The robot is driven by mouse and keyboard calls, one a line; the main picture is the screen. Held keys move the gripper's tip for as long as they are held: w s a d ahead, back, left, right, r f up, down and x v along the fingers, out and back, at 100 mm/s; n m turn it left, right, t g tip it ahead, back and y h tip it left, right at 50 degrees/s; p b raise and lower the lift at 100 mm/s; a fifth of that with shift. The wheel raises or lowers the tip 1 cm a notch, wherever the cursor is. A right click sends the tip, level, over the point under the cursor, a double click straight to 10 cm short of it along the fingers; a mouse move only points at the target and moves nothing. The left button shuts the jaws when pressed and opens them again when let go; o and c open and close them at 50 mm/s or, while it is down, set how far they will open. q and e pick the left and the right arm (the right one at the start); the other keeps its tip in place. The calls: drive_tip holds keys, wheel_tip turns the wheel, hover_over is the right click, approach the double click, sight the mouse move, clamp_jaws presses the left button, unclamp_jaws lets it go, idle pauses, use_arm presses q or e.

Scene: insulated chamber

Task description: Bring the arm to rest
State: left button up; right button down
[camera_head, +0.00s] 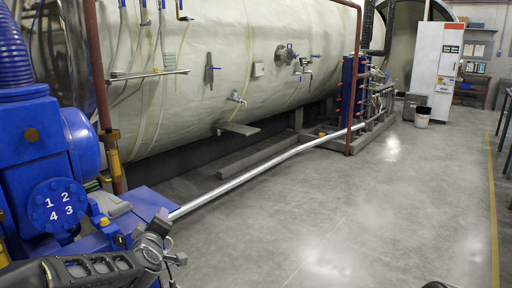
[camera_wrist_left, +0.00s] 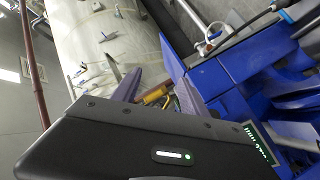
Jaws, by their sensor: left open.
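My left gripper (camera_wrist_left: 158,72) shows in the left wrist view, with two dark purple-grey fingers standing apart beyond its black housing. I see nothing held between them. Beyond the fingers are a yellow fitting (camera_wrist_left: 154,96) and the blue machine (camera_wrist_left: 240,80); I cannot tell the distance to them. In the head view, a black slotted part of my left arm (camera_head: 85,268) comes in at the lower left, in front of the blue machine (camera_head: 105,205). My right gripper is not in view.
A large pale cylindrical chamber (camera_head: 235,60) runs along the back. A silver pipe (camera_head: 260,170) slopes from the blue machine toward the back right. Rust-red posts (camera_head: 101,75) stand before the chamber. A white cabinet (camera_head: 435,65) stands far right. The grey floor (camera_head: 350,220) is mostly clear.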

use_arm(q)
drive_tip(key=s+d+f+m+g+h, duration=0.2)
drive_tip(key=s+d+f, duration=0.15)
drive_tip(key=f, duration=0.45)
drive_tip(key=s+d+f+m+g+h, duration=0.1)
drive_tip(key=s+d+f+m+h, duration=0.2)
drive_tip(key=f, duration=0.5)
drive_tip(key=s+d+f+m+g+p, duration=0.1)
drive_tip(key=s+d+f+g, duration=0.1)
drive_tip(key=s+f, duration=0.3)
drive_tip(key=s+d+f+m+g+h+p, duration=0.1)
drive_tip(key=s+d+f+m+g, duration=0.1)
drive_tip(key=s+d+f, duration=0.2)
drive_tip(key=s+d+f+m+g, duration=0.1)
drive_tip(key=s+d+f, duration=0.3)
drive_tip(key=s+f, duration=0.4)
drive_tip(key=shift+s+f+m+g+h+p, duration=0.3)
drive_tip(key=shift+f+m+g+p, duration=0.15)
drive_tip(key=shift+g, duration=0.35)
drive_tip(key=s+d+f+g+p, duration=0.1)
drive_tip(key=s+d+f+g, duration=0.1)
drive_tip(key=s, duration=0.6)
drive_tip(key=s+d+f+m+g+h, duration=0.1)
drive_tip(key=s+f+g, duration=0.1)
drive_tip(key=s, duration=0.7)
drive_tip(key=shift+d+f+g+p, duration=0.3)
drive_tip(key=shift+d+f+p, duration=0.1)
drive_tip(key=shift+f, duration=0.5)
drive_tip(key=shift+w, duration=0.1)
